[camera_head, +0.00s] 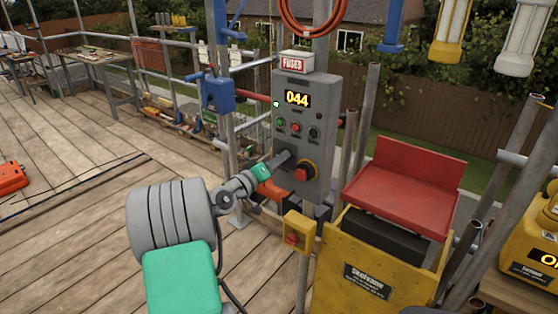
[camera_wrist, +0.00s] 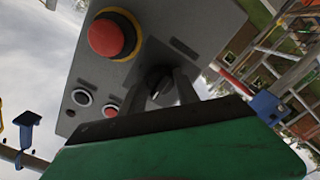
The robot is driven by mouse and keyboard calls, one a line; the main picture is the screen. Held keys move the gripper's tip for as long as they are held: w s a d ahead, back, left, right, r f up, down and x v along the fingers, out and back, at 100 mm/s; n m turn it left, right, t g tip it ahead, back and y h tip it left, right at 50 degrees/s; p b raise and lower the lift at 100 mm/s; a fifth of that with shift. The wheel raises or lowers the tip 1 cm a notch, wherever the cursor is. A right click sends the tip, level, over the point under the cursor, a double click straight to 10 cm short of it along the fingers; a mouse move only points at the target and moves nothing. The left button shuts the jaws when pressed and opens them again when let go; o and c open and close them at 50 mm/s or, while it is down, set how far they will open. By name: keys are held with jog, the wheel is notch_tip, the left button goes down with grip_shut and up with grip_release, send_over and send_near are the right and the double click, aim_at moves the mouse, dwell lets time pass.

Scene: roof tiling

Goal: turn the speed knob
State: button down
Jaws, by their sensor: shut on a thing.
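The grey control box (camera_head: 325,110) hangs on a post in the middle of the head view, with a lit display (camera_head: 297,98) reading 044. My gripper (camera_head: 284,158) reaches its front face from the left, beside the red emergency button (camera_head: 302,174) with a yellow ring. In the wrist view, a dark knob (camera_wrist: 157,78) sits between the two grey fingers of my gripper (camera_wrist: 163,84), which is shut on it. My fingers hide the knob in the head view. The emergency button (camera_wrist: 112,36) and smaller buttons show left of the fingers in the wrist view.
Below the box hangs a small yellow box (camera_head: 299,236) with a red button. A yellow machine with a red tray (camera_head: 405,185) stands to the right, among grey scaffold tubes (camera_head: 368,115). A blue bracket (camera_head: 218,93) is on the left post. Open plank floor (camera_head: 75,215) lies left.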

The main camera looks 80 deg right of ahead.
jog(key=c, duration=0.9)
grip_release()
jog(key=shift+a, duration=0.1)
jog(key=b+v, duration=0.1)
jog(key=v, duration=0.6)
jog(key=shift+a+b, duration=0.35)
jog(key=shift+w, duration=0.15)
